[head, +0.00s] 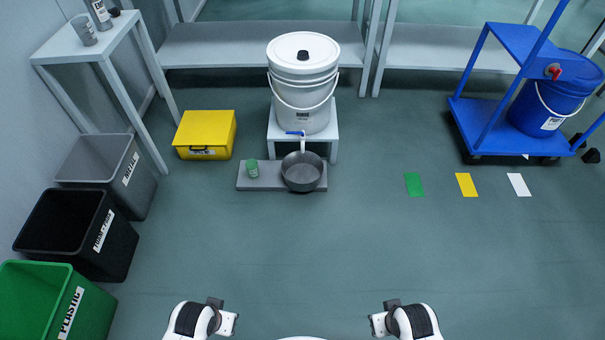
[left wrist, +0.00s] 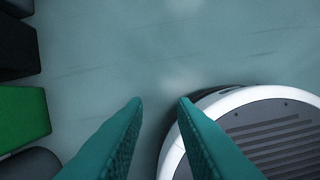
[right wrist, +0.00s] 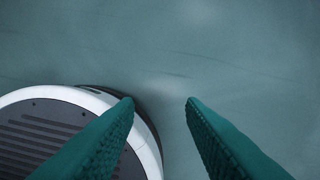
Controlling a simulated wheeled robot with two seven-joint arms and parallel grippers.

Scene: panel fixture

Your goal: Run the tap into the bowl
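A white lidded bucket (head: 302,90) stands on a small white stand (head: 332,139) in the middle of the head view. A tap with a blue handle (head: 296,133) is at its front, low down. A dark grey bowl (head: 302,171) sits below the tap on a low grey slab (head: 270,181). The bowl's inside looks empty. My left gripper (head: 234,324) and my right gripper (head: 373,325) are at the near edge, well short of the bowl. In the left wrist view the green fingers (left wrist: 160,100) are apart and empty. In the right wrist view the fingers (right wrist: 161,100) are also apart and empty.
A yellow box (head: 206,134) is further left. Bins (head: 78,232) line the left side. A blue cart (head: 490,115) with a blue drum is at right. The floor before me is clear.

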